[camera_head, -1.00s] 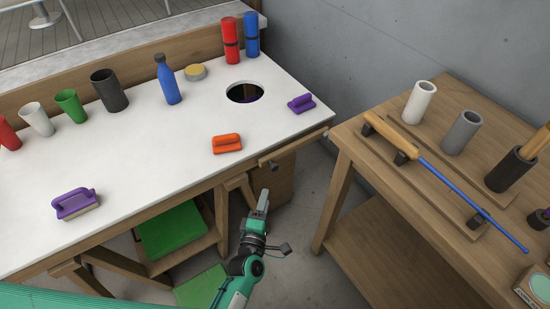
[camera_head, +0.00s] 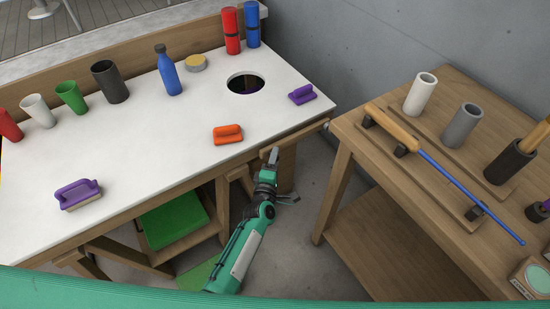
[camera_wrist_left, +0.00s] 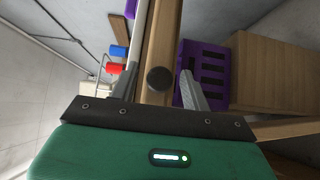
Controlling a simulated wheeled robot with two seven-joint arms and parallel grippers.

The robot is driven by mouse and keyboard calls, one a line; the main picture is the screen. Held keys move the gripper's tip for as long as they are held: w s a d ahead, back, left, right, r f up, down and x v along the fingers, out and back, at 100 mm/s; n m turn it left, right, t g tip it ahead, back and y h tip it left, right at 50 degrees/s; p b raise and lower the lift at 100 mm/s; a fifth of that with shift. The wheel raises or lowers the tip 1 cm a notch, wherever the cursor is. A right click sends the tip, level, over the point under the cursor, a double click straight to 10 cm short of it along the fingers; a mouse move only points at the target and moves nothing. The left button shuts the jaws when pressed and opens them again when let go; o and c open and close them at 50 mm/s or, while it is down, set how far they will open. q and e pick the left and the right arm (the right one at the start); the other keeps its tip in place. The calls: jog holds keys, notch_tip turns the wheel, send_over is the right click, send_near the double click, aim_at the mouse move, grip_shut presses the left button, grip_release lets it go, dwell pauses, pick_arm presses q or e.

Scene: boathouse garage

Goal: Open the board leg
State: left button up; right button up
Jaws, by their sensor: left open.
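The wooden bar at the front right edge of the white-topped bench (camera_head: 150,150), which I take to be the board leg (camera_head: 304,137), runs just under the top. In the left wrist view the wooden bar (camera_wrist_left: 161,40) has a dark round knob (camera_wrist_left: 159,78). My left gripper (camera_head: 273,155) is at this bar, below the bench edge. Its open fingers show in the wrist view, one on each side of the bar and knob; I cannot tell whether they touch. The gripper hides the knob in the head view. My right gripper is not in view.
An orange brush (camera_head: 228,134) and a purple brush (camera_head: 302,94) lie near the bench edge. A wooden table (camera_head: 345,135) with a blue-shafted tool (camera_head: 455,182) stands right, across a narrow floor gap. The wrist view shows a purple crate (camera_wrist_left: 208,58) and wooden cabinet (camera_wrist_left: 270,70).

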pick_arm(q)
jog(key=shift+w+d, duration=0.1)
jog(key=shift+w, duration=0.35)
grip_shut()
jog(key=shift+f, duration=0.15)
